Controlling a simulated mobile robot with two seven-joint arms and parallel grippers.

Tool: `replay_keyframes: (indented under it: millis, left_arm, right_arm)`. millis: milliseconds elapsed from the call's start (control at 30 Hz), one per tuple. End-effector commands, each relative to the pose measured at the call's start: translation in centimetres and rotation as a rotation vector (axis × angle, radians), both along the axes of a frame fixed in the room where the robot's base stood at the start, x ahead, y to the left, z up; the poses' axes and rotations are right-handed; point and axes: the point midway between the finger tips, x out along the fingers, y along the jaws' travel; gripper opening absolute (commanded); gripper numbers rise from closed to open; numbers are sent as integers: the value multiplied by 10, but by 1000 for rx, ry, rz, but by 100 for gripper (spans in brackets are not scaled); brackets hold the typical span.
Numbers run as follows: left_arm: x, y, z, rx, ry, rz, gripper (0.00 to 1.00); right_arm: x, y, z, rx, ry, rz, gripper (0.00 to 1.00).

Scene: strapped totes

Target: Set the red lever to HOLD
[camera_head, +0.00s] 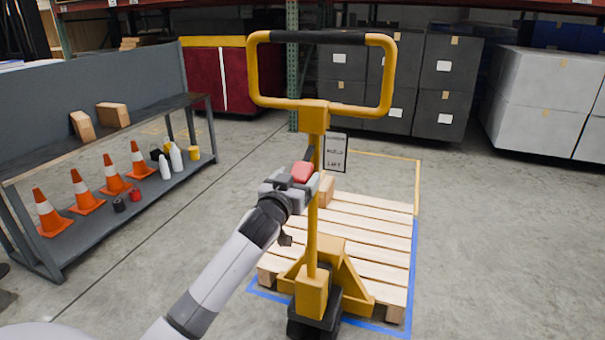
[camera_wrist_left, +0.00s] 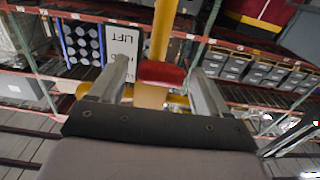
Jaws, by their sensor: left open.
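The red lever (camera_head: 302,172) sits on the upright post of a yellow pallet jack (camera_head: 313,225). Its red grip also shows in the left wrist view (camera_wrist_left: 162,74), between the two fingers. My left gripper (camera_head: 292,184) is at the lever, open, with a finger on each side of the red grip; I cannot tell whether either touches it. A white sign (camera_head: 335,152) stands beside the post; LIFT is readable on its lower line, the upper word is small. It also shows in the left wrist view (camera_wrist_left: 122,45). My right gripper is out of view.
A wooden pallet (camera_head: 375,240) lies under the jack, inside blue and yellow floor lines. A grey shelf cart (camera_head: 100,150) with orange cones and bottles stands at left. Dark bins (camera_head: 445,85) stand behind. The floor at right is clear.

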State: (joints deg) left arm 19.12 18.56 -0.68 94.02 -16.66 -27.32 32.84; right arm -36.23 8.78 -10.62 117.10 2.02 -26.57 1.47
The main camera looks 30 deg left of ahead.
Motion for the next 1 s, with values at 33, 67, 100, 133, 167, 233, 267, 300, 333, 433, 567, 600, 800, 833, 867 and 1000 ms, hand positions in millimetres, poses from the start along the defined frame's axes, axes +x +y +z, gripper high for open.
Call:
replay_keyframes:
  millis: [33, 67, 100, 133, 167, 233, 267, 300, 333, 433, 567, 600, 800, 833, 867, 1000]
  left_arm:
    - [7, 2, 0, 1, -1, 0, 77]
    - [10, 3, 0, 1, -1, 1, 77]
    - [14, 3, 0, 1, -1, 0, 77]
    - [17, 4, 0, 1, -1, 0, 77]
    - [20, 5, 0, 1, -1, 0, 77]
    - [25, 6, 0, 1, -1, 0, 77]
    - [27, 6, 0, 1, 0, 0, 77]
    - [29, 7, 0, 1, 0, 0, 77]
    - [30, 7, 0, 1, 0, 0, 77]
    - [33, 8, 0, 1, 0, 0, 77]
    - [33, 8, 0, 1, 0, -1, 77]
    - [33, 8, 0, 1, 0, -1, 77]
    - [33, 8, 0, 1, 0, 0, 44]
    - [33, 8, 0, 1, 0, 0, 34]
    - [33, 8, 0, 1, 0, 0, 24]
    - [33, 8, 0, 1, 1, 0, 1]
  right_arm:
    - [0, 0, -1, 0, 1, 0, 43]
    - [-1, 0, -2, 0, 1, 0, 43]
    - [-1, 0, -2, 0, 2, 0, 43]
    - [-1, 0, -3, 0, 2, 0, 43]
    - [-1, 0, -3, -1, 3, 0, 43]
    - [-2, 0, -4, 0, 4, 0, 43]
    - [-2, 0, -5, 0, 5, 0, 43]
    - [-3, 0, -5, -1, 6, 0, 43]
    - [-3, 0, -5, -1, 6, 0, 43]
    - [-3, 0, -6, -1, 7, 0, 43]
    - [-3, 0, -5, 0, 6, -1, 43]
    - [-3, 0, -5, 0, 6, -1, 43]
    - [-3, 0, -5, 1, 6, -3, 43]
    - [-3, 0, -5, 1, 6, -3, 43]
    - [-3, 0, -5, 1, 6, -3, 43]
    - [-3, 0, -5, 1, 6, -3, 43]
